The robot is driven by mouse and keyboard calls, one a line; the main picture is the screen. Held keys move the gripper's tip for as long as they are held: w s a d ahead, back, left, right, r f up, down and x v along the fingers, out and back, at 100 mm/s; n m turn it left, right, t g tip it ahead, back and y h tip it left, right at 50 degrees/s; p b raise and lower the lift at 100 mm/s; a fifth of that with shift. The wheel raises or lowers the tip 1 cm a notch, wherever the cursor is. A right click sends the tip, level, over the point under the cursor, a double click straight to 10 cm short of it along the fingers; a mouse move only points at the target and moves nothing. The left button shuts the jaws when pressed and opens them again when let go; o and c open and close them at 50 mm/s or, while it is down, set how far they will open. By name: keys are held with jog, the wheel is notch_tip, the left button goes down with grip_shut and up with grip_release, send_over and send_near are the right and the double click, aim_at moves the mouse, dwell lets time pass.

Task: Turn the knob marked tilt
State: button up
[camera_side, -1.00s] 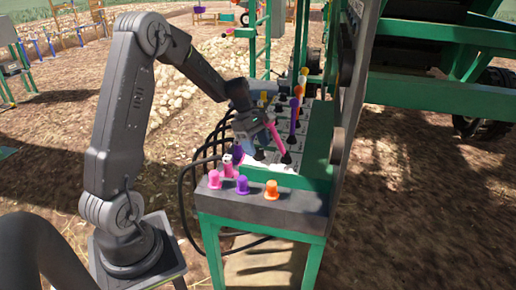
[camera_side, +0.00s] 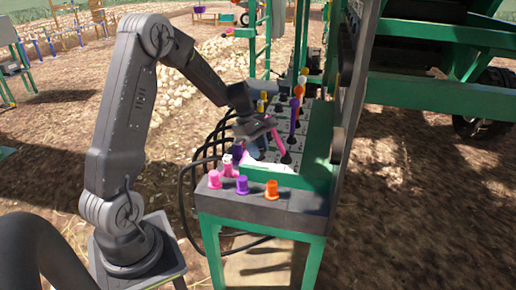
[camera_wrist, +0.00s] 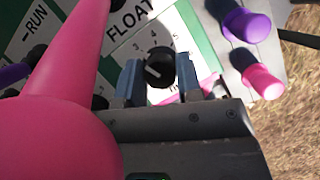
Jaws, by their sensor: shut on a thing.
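In the wrist view a round black knob (camera_wrist: 160,67) with a white pointer line sits on a white panel face with numbers such as 3, 4 and 5 around it. My gripper (camera_wrist: 160,75) has one blue-grey finger on each side of the knob and is shut on it. The lettering below the knob is mostly hidden, so I cannot read its full name. In the side view my gripper (camera_side: 258,148) reaches down onto the near left part of the control panel; the knob itself is hidden there.
A pink lever (camera_wrist: 75,100) stands very close in the wrist view, and beside my gripper in the side view. Purple (camera_side: 242,185), pink (camera_side: 214,179) and orange (camera_side: 272,189) buttons line the panel's front. More levers (camera_side: 295,105) stand behind. Black cables hang at the left.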

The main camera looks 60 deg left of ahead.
jog(key=shift+m, duration=0.4)
jog(key=m+g, duration=0.1)
jog(key=m, duration=0.2)
jog(key=shift+m+g, duration=0.3)
jog(key=shift+g, duration=0.1)
jog(key=shift+w+m+g, duration=0.1)
jog(key=shift+m+g, duration=0.5)
jog(key=shift+m, duration=1)
jog(key=o, duration=0.9)
jog(key=shift+o, duration=0.2)
jog(key=v, duration=1.4)
jog(key=shift+f, duration=0.1)
